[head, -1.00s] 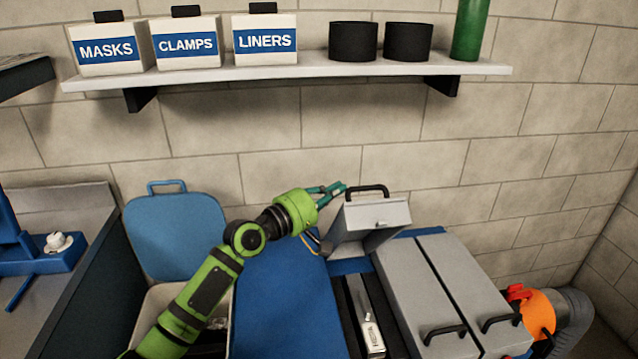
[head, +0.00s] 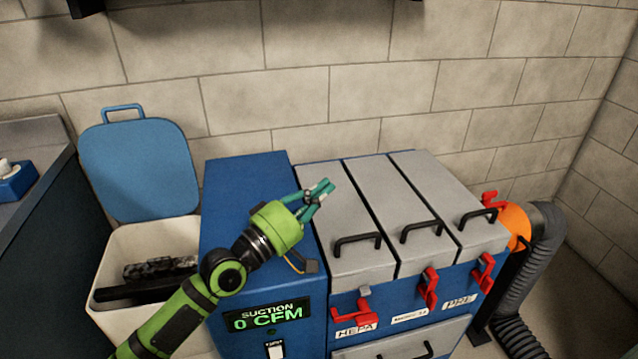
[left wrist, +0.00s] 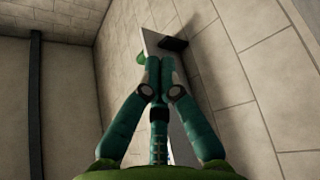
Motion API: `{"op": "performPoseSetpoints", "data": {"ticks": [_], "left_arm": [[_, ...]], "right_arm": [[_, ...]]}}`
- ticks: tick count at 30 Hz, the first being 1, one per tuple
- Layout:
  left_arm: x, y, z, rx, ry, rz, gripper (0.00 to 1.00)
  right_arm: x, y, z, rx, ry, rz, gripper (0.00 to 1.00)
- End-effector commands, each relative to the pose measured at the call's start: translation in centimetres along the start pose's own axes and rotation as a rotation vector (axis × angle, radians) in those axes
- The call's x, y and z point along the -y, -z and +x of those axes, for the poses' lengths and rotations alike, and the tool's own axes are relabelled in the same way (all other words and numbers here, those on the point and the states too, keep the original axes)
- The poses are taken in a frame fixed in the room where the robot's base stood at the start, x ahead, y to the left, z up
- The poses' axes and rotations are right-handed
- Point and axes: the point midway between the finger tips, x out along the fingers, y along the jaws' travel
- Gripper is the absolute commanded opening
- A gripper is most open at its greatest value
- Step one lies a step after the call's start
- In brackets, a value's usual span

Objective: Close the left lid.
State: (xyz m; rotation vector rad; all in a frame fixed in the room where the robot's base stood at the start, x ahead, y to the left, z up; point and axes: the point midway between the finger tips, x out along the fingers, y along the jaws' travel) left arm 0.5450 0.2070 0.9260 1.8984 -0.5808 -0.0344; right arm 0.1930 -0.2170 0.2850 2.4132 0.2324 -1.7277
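The left grey lid (head: 347,225) lies down flat on the blue filter cabinet (head: 450,312), in line with the other two lids. Its black handle (head: 357,240) is at the front. Below it, above the HEPA label, a red latch (head: 350,308) sits lower than the other two. My left gripper (head: 322,188) appears over the left edge of this lid; I cannot tell whether it touches. Its fingers meet with nothing between them, as the left wrist view (left wrist: 158,66) shows. My right gripper is not in view.
The middle lid (head: 405,205) and right lid (head: 450,195) are down, with red latches upright in front. A blue suction unit (head: 250,175) stands left of the lids. A white bin (head: 115,250) has its blue lid (head: 140,170) raised. An orange-ended grey hose (head: 540,250) is at right.

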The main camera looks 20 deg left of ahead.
Motion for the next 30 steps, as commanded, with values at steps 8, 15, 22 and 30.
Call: {"op": "performPoseSetpoints", "data": {"ticks": [8,15,22,30], "left_arm": [[0.5,-0.4,-0.2,0.0,0.0,0.001,0.0],[0.5,-0.3,-0.2,0.0,0.001,0.001,0.0],[0.6,-0.3,-1.0,0.001,0.004,0.002,0.0],[0.6,-0.5,-5.4,0.008,0.007,0.002,0.0]], "right_arm": [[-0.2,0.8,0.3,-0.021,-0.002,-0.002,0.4],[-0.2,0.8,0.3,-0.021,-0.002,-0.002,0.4],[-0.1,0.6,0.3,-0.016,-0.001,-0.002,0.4],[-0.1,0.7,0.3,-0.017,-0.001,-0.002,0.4]]}}
